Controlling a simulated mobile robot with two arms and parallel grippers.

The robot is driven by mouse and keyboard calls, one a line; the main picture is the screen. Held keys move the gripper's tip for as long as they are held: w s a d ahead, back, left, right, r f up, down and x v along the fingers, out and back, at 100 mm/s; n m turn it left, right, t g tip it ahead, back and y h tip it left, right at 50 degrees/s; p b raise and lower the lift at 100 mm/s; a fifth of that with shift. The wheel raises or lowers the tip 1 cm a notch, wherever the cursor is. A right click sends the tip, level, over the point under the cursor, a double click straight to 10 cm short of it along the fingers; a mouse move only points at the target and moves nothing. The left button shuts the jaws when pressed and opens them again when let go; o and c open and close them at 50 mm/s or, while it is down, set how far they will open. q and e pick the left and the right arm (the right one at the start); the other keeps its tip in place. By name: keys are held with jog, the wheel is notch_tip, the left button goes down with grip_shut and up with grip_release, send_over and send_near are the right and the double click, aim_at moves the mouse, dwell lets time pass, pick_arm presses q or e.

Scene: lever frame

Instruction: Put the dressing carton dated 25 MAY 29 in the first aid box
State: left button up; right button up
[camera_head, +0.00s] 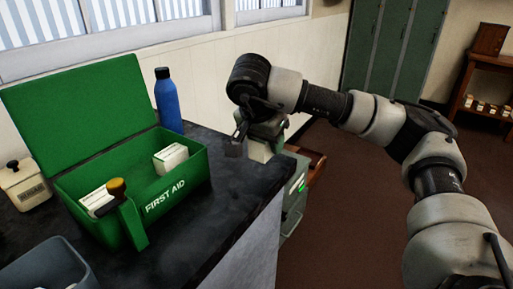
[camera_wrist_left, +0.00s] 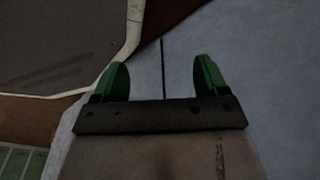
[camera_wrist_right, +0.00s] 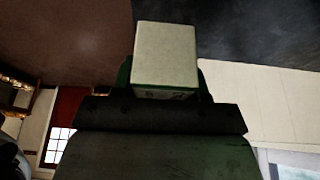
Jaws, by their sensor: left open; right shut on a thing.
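The green first aid box (camera_head: 165,205) stands on the dark counter with its lid (camera_head: 75,110) raised. White cartons lie inside it, one group at the right (camera_head: 171,158) and one at the left (camera_head: 97,200). My right gripper (camera_head: 262,140) is to the right of the box, near the counter's far right edge. It is shut on a white carton, which shows between its green fingers in the right wrist view (camera_wrist_right: 165,55). I cannot read the small print on the carton. My left gripper (camera_wrist_left: 163,80) is open and empty in the left wrist view.
A blue bottle (camera_head: 168,100) stands behind the box. A cream container (camera_head: 24,184) is at its left, and a grey bin (camera_head: 48,265) is in front. The counter (camera_head: 225,200) right of the box is clear.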

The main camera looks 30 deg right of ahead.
pick_arm(q)
jog(key=s+a+f+p, duration=0.1)
jog(key=s+f+p, duration=0.2)
jog(key=s, duration=0.5)
jog(key=shift+a, duration=0.2)
pick_arm(e)
jog(key=s+d+r, duration=0.1)
jog(key=s+r, duration=0.4)
jog(key=s, duration=0.3)
jog(key=shift+d, duration=0.2)
